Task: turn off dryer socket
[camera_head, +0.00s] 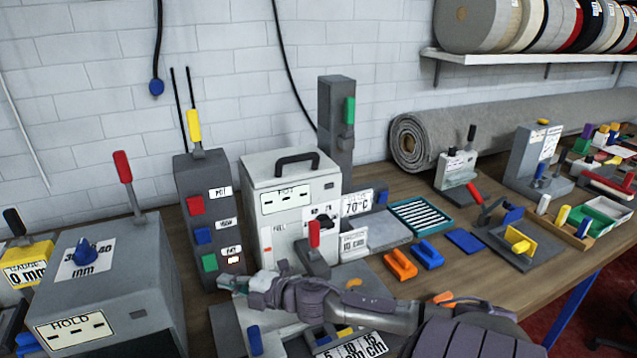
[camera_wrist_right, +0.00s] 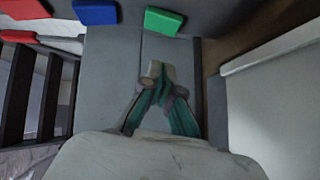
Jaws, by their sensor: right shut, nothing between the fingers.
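A tall grey socket tower (camera_head: 183,180) stands at the left middle in the head view. Its front carries a red switch (camera_head: 195,205), a blue switch (camera_head: 203,235) and a green switch (camera_head: 209,262), with small labels beside them too small to read surely. My right gripper (camera_head: 232,284) is just below and in front of the green switch. In the right wrist view the gripper (camera_wrist_right: 157,72) is shut and empty, its tips a little short of the green switch (camera_wrist_right: 163,21); the blue switch (camera_wrist_right: 96,12) also shows there. My left gripper is out of view.
A white box with a handle (camera_head: 285,185) stands close right of the tower, with a red lever (camera_head: 314,234) in front. A grey HOLD machine (camera_head: 75,275) is at left. Orange (camera_head: 399,264) and blue tools lie on the table at right.

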